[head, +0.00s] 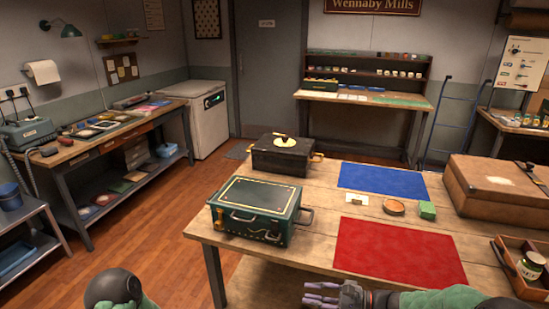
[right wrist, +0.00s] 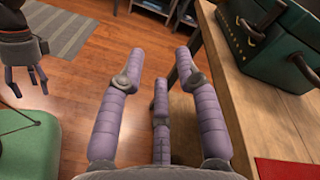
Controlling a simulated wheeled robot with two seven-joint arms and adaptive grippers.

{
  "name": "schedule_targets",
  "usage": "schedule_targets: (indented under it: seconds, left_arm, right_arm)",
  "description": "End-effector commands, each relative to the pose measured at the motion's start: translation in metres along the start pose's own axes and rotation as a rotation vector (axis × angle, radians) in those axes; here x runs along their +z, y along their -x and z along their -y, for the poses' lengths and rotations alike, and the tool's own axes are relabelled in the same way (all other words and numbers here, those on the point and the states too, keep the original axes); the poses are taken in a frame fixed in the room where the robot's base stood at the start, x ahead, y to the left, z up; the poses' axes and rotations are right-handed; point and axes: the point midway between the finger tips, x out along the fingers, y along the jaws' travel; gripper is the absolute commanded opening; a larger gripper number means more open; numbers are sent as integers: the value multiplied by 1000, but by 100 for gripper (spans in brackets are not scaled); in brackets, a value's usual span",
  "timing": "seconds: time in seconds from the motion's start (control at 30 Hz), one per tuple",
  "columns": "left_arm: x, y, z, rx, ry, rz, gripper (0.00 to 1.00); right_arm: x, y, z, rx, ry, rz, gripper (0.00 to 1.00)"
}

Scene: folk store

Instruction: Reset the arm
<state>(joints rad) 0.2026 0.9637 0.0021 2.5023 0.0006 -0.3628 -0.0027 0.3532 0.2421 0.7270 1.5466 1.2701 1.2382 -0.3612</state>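My right gripper (head: 318,296) is at the front edge of the wooden table, left of the red mat. In the right wrist view its purple padded fingers (right wrist: 160,68) are spread apart with nothing between them, above the floor beside the table edge. My left gripper (right wrist: 24,84) shows at the left of the right wrist view, with its fingers apart and empty. In the head view only a dark joint and green part of my left arm show at the bottom left; the left gripper is not visible there.
The table (head: 300,262) bears a green toolbox (head: 262,212), a black box (head: 285,157), a blue mat (head: 383,181), a red mat (head: 400,250), a brown case (head: 500,190) and a wooden tray (head: 505,262). Open floor (head: 165,240) lies left of the table.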

Motion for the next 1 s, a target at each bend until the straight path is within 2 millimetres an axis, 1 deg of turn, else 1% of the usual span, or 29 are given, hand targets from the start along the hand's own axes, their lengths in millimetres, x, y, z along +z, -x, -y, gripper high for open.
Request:
schedule_targets:
  seconds: [0.03, 0.17, 0.27, 0.37, 0.47, 0.57, 0.6, 0.67, 0.7, 0.8, 0.9, 1.0]
  left_arm:
    - [0, 1, 0, 0, 0, 0, 58]
    - [1, 4, -1, 0, 0, 1, 58]
    - [1, 6, -2, 0, 0, 2, 58]
    - [1, 9, -3, 0, 0, 2, 58]
    - [1, 13, -4, 0, 0, 2, 58]
    - [1, 18, -6, 0, 0, 2, 58]
    - [2, 20, -7, 0, 0, 2, 58]
    - [2, 24, -9, 0, 0, 2, 58]
    - [2, 27, -10, 0, 0, 2, 58]
    - [2, 33, -12, 0, 0, 1, 58]
    - [2, 39, -14, 0, 0, 2, 58]
    - [2, 45, -16, 0, 0, 2, 58]
  right_arm:
    - [0, -3, -8, 25, -11, -4, 34]
    - [-3, -7, -30, 92, -34, -24, 34]
    - [-5, -11, -52, 160, -54, -43, 34]
    - [-6, -14, -78, 244, -72, -66, 34]
    - [-6, -15, -111, 348, -88, -94, 34]
    - [-4, -13, -155, 489, -95, -129, 34]
    - [-2, -10, -174, 555, -90, -143, 34]
    - [0, -4, -203, 655, -73, -168, 34]
    - [2, 0, -221, 718, -56, -182, 34]
    - [6, 14, -259, 861, 5, -216, 34]
    - [11, 26, -288, 980, 92, -241, 34]
    - [15, 36, -309, 1067, 201, -260, 34]
